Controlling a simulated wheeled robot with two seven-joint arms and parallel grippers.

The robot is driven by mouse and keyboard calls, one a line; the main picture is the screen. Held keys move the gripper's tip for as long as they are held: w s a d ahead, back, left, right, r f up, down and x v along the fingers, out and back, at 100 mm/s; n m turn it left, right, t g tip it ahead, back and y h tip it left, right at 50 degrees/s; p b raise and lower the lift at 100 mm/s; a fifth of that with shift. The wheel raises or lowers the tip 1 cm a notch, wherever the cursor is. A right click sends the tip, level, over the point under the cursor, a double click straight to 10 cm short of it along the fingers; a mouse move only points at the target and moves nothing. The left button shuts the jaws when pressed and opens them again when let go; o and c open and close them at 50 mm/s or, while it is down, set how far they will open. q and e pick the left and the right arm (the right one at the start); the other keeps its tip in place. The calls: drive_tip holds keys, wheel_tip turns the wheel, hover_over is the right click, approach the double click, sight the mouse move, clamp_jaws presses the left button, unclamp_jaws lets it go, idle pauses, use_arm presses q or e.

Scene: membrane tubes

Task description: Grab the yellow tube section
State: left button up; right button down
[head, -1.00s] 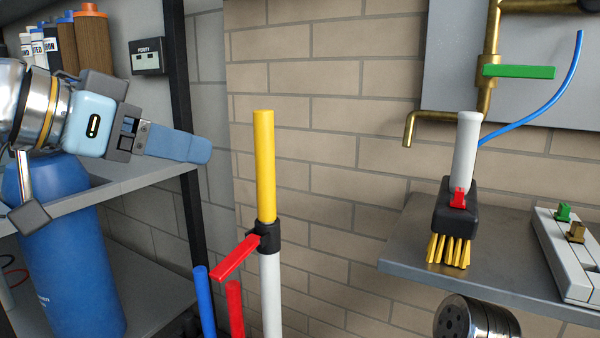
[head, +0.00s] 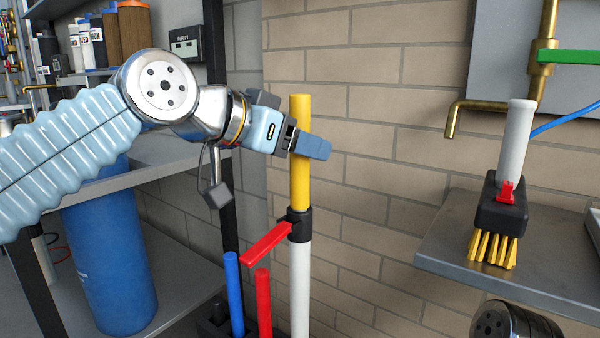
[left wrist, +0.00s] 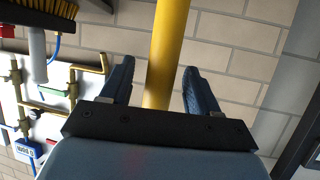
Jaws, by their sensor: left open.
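The yellow tube section (head: 301,190) stands upright on top of a white tube (head: 300,285), joined by a black collar with a red lever (head: 267,243). My left gripper (head: 314,146) is at the upper part of the yellow tube, with a blue finger crossing in front of it. In the left wrist view the yellow tube (left wrist: 167,50) passes between the two open blue fingers (left wrist: 158,88), with a gap visible on each side. My right gripper is not seen.
A blue tube (head: 234,290) and a red tube (head: 263,300) stand just left of the white tube. A grey shelf (head: 450,240) at right bears a yellow-bristled brush (head: 500,215). A shelf unit with a blue cylinder (head: 110,260) stands at left.

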use_arm(q)
drive_tip(key=shift+w+d, duration=0.2)
drive_tip(key=c, duration=1.1)
